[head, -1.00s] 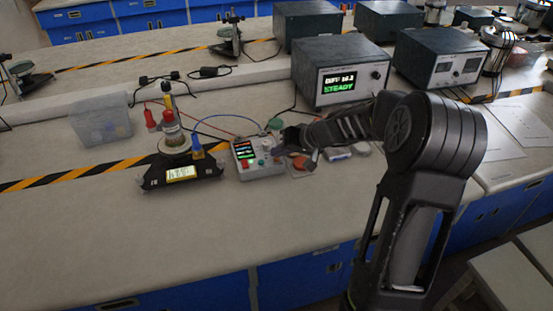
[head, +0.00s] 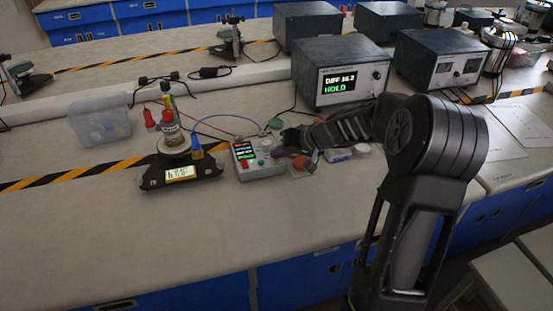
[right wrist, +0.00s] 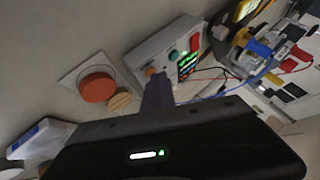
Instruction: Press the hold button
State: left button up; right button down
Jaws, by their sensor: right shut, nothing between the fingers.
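The small grey control box (head: 262,171) sits on the bench with a lit screen and coloured buttons. In the right wrist view the box (right wrist: 150,47) shows a red button (right wrist: 196,41), a teal button (right wrist: 173,55) and an orange button (right wrist: 150,71). My right gripper (head: 284,148) is shut and empty at the box's right side. Its fingertips (right wrist: 155,82) are right at the orange button; whether they touch it I cannot tell. The meter (head: 338,86) behind reads "HOLD" in green under a DIFF line. My left gripper is not in view.
A black stand with a lit display (head: 180,173) and a bottle stands left of the box, with cables between.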

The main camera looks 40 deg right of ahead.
aim_at(279, 162)
jog(key=shift+r+p, duration=0.35)
jog(key=shift+r, duration=0.4)
jog(key=shift+r, duration=0.1)
jog(key=shift+r+p, duration=1.55)
jog(key=shift+r, duration=0.85)
